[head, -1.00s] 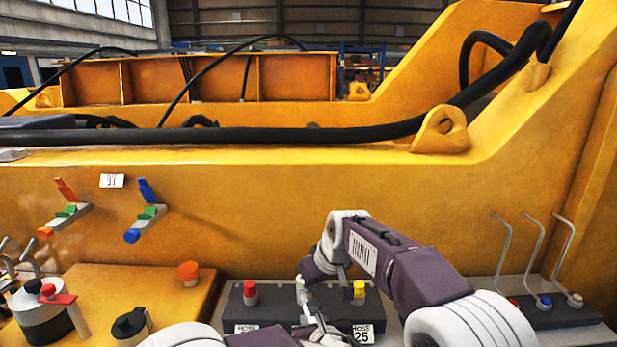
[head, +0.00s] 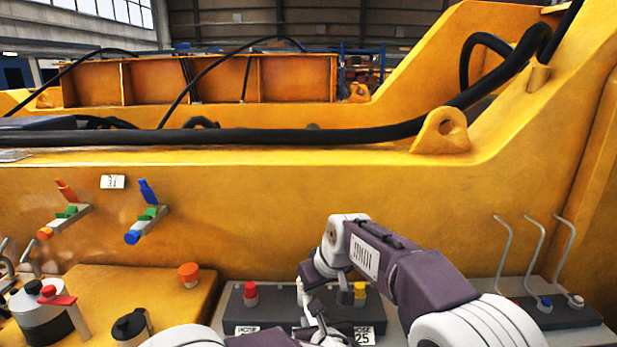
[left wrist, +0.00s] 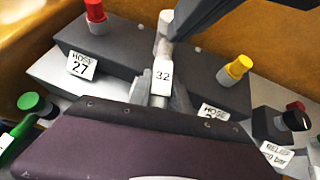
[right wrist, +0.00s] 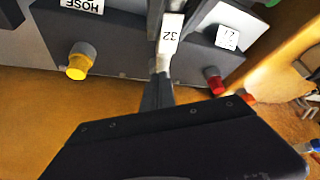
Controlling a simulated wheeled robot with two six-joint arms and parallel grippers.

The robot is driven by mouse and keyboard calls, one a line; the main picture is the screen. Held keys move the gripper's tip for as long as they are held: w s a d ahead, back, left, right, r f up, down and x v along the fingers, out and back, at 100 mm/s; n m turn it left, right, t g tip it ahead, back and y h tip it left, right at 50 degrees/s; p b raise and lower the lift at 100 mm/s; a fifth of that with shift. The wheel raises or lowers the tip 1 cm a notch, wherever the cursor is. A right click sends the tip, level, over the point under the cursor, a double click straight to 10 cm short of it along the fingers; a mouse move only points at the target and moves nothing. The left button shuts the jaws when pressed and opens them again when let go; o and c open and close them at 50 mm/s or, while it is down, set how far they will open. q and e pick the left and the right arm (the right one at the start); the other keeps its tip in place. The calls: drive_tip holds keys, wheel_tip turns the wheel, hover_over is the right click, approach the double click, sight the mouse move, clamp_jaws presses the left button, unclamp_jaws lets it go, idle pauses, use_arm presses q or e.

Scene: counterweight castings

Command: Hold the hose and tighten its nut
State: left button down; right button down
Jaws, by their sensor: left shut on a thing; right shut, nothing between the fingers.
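A pale upright hose end (left wrist: 165,22) with a white tag reading 32 (left wrist: 162,75) stands between the red and yellow capped fittings. It also shows in the head view (head: 301,292) and in the right wrist view (right wrist: 165,62). My left gripper (left wrist: 160,97) is shut on the hose, low down near the tag. It is the lower one in the head view (head: 318,326). My right gripper (right wrist: 158,88) is shut and empty, close to the hose's upper end; whether it touches is unclear. The nut cannot be made out separately.
The dark block (head: 272,303) carries a red-capped fitting (head: 250,293) and a yellow-capped fitting (head: 359,294) beside the grippers. A label reads HOSE 27 (left wrist: 82,64). A yellow machine wall (head: 270,215) rises behind. Handled valves stick out at left (head: 147,215).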

wheel_tip(320, 180, up, 6)
drive_tip(key=shift+d+f, duration=0.1)
idle(0.4)
use_arm(q)
drive_tip(key=c, duration=1.1)
unclamp_jaws()
